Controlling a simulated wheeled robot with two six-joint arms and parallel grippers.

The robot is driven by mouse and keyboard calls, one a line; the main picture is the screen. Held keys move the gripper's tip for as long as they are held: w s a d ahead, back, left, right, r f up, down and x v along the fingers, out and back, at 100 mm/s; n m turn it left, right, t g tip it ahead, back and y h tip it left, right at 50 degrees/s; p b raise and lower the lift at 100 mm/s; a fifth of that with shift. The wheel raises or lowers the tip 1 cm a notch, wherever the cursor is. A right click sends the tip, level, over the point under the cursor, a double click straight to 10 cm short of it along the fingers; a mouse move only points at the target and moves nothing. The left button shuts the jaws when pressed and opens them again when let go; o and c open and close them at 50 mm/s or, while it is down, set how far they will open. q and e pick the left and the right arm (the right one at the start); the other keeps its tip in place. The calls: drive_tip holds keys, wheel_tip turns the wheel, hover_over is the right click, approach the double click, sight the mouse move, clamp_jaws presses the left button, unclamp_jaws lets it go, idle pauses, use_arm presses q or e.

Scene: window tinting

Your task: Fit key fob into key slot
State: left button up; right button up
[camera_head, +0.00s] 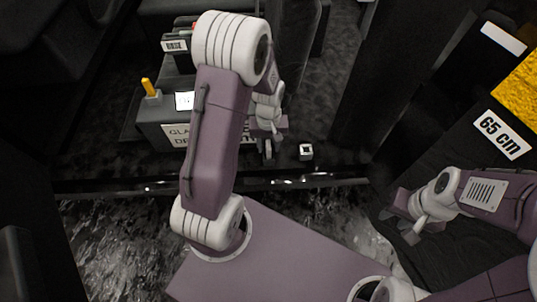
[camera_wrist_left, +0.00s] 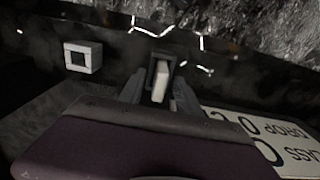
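The key slot (camera_head: 306,151) looks like a small white block with a dark square opening. It sits on the dark floor, and in the left wrist view (camera_wrist_left: 82,57) it is at the upper left. My left gripper (camera_head: 267,145) is just left of the slot in the head view. In the left wrist view its fingers (camera_wrist_left: 160,92) close on both sides of a small dark-framed piece with a pale middle, apparently the key fob (camera_wrist_left: 161,77). The fob is apart from the slot. My right gripper (camera_head: 398,225) is open and empty at the right.
A dark box with a "GLASS DROP" label (camera_head: 176,134) and a yellow peg (camera_head: 148,87) stands left of my left gripper. A metal sill (camera_head: 130,187) runs in front. A "65 cm" label (camera_head: 502,134) and yellow panel (camera_head: 522,88) are at the right.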

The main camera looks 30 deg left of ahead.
use_arm(q)
drive_tip(key=shift+r, duration=0.15)
clamp_jaws()
drive_tip(key=shift+r+p, duration=0.3)
wheel_tip(320, 180, up, 4)
drive_tip(key=p, duration=0.3)
drive_tip(key=shift+r, duration=0.2)
drive_tip(key=w+d+r+p, duration=0.3)
drive_tip(key=d+r+p, duration=0.2)
drive_tip(key=d, duration=0.6)
drive_tip(key=shift+r, duration=0.55)
